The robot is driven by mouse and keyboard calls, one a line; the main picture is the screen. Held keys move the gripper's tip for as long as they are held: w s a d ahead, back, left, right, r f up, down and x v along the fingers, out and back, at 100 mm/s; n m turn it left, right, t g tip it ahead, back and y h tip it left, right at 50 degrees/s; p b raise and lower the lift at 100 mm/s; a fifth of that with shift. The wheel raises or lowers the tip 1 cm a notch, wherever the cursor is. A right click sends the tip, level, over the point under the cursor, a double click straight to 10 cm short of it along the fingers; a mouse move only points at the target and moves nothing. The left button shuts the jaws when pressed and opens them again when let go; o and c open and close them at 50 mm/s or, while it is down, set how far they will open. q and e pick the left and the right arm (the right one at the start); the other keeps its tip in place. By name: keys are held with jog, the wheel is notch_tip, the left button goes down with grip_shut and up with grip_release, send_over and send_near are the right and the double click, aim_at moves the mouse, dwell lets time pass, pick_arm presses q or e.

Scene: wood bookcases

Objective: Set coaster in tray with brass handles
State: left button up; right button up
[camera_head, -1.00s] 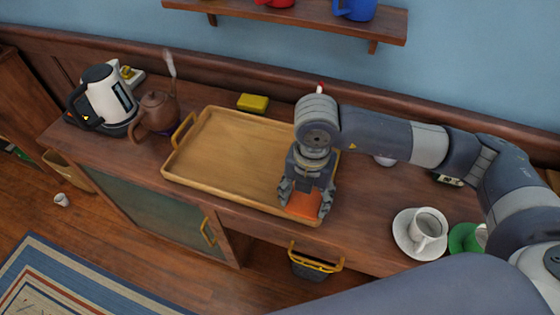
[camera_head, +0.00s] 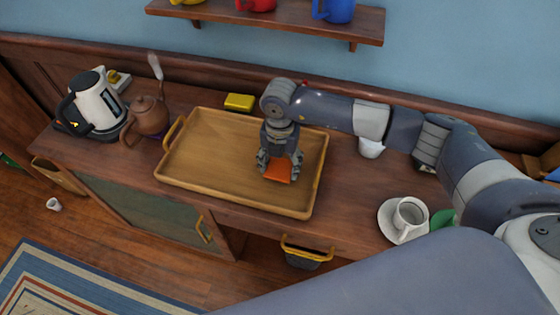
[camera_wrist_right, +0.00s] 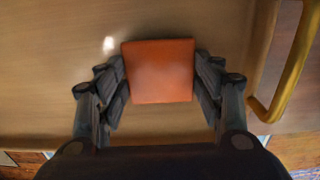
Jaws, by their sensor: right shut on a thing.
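The coaster is a square orange piece (camera_head: 278,172), also in the right wrist view (camera_wrist_right: 160,71). My right gripper (camera_head: 279,168) is shut on it, with a finger at each side edge in the right wrist view (camera_wrist_right: 160,85). The tray (camera_head: 215,165) is wooden with a low rim and brass handles, one at its left end (camera_head: 174,131). The right wrist view shows the other handle (camera_wrist_right: 285,75). The gripper and coaster are over the right half of the tray. I cannot tell whether the coaster touches the tray floor. My left gripper is not in view.
A kettle (camera_head: 97,103) and a brown teapot (camera_head: 147,117) stand left of the tray. A yellow sponge-like block (camera_head: 239,102) lies behind it. A white cup (camera_head: 410,217) on a saucer stands to the right. A shelf (camera_head: 270,22) with mugs hangs above.

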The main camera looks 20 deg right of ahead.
aim_at(280, 169)
jog(key=shift+f, duration=0.2)
jog(key=shift+f, duration=0.1)
jog(key=o, duration=1.1)
notch_tip(280, 169, up, 12)
jog(key=shift+r+b, duration=0.15)
jog(key=shift+b, duration=0.95)
jog(key=shift+s, duration=0.1)
